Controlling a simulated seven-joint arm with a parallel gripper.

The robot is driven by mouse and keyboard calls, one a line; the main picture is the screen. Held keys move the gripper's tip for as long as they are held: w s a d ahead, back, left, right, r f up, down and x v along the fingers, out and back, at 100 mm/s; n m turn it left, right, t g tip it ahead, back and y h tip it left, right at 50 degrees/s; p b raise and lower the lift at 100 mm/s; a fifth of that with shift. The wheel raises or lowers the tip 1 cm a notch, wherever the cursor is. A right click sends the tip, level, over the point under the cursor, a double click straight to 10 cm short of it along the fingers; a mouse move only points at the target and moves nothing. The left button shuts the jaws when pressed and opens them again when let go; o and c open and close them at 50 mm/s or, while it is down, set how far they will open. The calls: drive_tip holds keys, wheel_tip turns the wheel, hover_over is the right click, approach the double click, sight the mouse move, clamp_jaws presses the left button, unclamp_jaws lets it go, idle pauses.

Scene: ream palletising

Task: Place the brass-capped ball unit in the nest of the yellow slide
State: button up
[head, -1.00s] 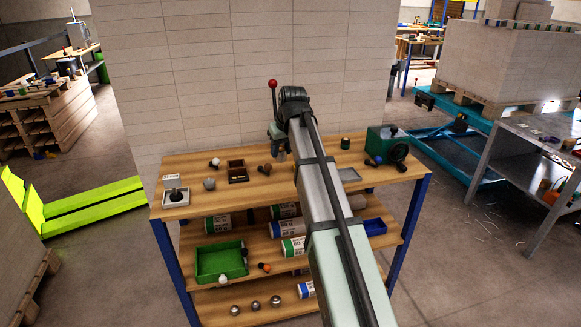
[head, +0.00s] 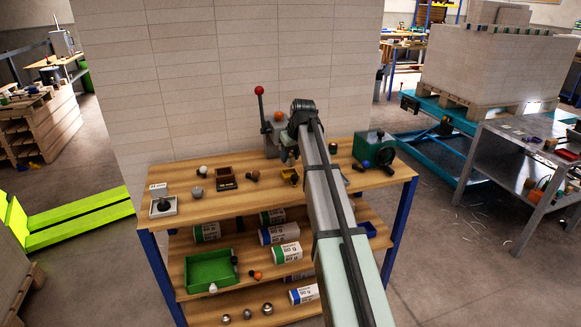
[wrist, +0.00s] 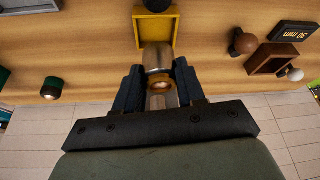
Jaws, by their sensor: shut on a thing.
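The yellow slide (head: 290,176) lies on the bench top, partly behind my arm in the head view. In the wrist view it shows as a square yellow frame (wrist: 174,30) with a dark round thing at its far end. My gripper (wrist: 160,80) is shut on the ball unit (wrist: 158,58), a silvery cylinder with a brass ring. The unit overlaps the slide's near edge in the wrist view; I cannot tell whether they touch. The ball end is not clearly seen. In the head view my gripper (head: 291,152) is above the slide, largely hidden by my arm.
A press with a red-knobbed lever (head: 260,92) stands behind the gripper. A brown box (head: 227,184) and knobs lie left of the slide. A dark cylinder (head: 333,147) and a green machine (head: 374,148) are to the right. A green tray (head: 208,270) sits on the lower shelf.

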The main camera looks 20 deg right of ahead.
sight(292, 161)
drive_tip(key=shift+f, duration=2.15)
drive_tip(key=shift+f, duration=0.15)
drive_tip(key=shift+s+f, duration=0.1)
drive_tip(key=shift+f, duration=0.2)
drive_tip(key=shift+f, duration=0.15)
drive_tip(key=o, duration=0.8)
drive_tip(key=shift+s+f, duration=0.15)
drive_tip(key=o, duration=0.3)
drive_tip(key=shift+o, duration=0.2)
drive_tip(key=shift+r, duration=0.7)
drive_tip(key=v, duration=1.2)
drive_tip(key=shift+w, duration=0.25)
